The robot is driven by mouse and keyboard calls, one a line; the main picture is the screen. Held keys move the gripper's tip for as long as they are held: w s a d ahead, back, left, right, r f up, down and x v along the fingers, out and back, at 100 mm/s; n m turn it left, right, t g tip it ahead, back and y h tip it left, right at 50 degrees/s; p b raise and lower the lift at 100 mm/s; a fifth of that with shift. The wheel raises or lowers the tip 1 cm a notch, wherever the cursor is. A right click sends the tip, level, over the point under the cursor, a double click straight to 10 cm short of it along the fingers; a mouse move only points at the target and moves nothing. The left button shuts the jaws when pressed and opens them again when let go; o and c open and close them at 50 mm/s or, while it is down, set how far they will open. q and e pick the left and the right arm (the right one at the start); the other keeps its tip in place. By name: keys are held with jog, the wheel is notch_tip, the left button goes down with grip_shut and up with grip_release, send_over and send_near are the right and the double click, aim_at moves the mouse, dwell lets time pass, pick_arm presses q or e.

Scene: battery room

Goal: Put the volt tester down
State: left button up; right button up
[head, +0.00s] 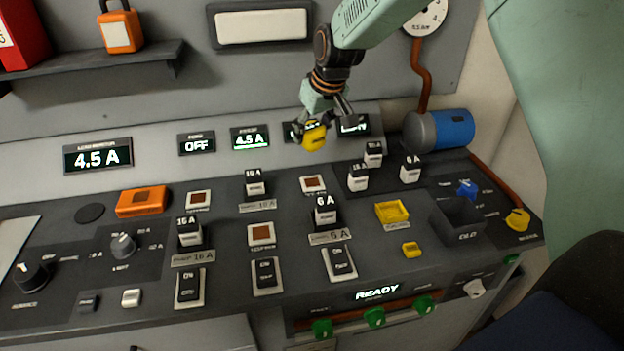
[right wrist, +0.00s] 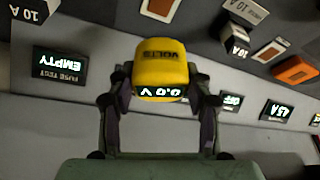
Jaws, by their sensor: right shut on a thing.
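The volt tester (head: 315,137) is a small yellow block held above the back of the control panel. In the right wrist view the tester (right wrist: 161,65) shows "VOLTS" on its yellow face and a lit "0.0 V" display. My right gripper (head: 322,126) is shut on it, with one finger on each side (right wrist: 161,88). The tester is clear of the panel surface in the head view. A shallow yellow tray (head: 392,212) sits on the panel to the right, below the tester. My left gripper is not in view.
Fuse blocks (head: 326,212) and switches (head: 266,275) stand on the panel. A dark open bin (head: 457,218) and a blue cylinder (head: 453,130) are at the right. An orange block (head: 142,201) lies at the left. Lit displays (head: 250,138) line the back wall.

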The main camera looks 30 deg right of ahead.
notch_tip(320, 180, down, 6)
jog(key=shift+w+d+b, duration=0.1)
jog(key=shift+b, duration=0.2)
notch_tip(320, 180, down, 3)
jog(key=shift+f, duration=0.4)
jog(key=shift+f+b, duration=0.15)
jog(key=shift+b, duration=0.15)
jog(key=o, duration=1)
jog(key=shift+f, duration=0.1)
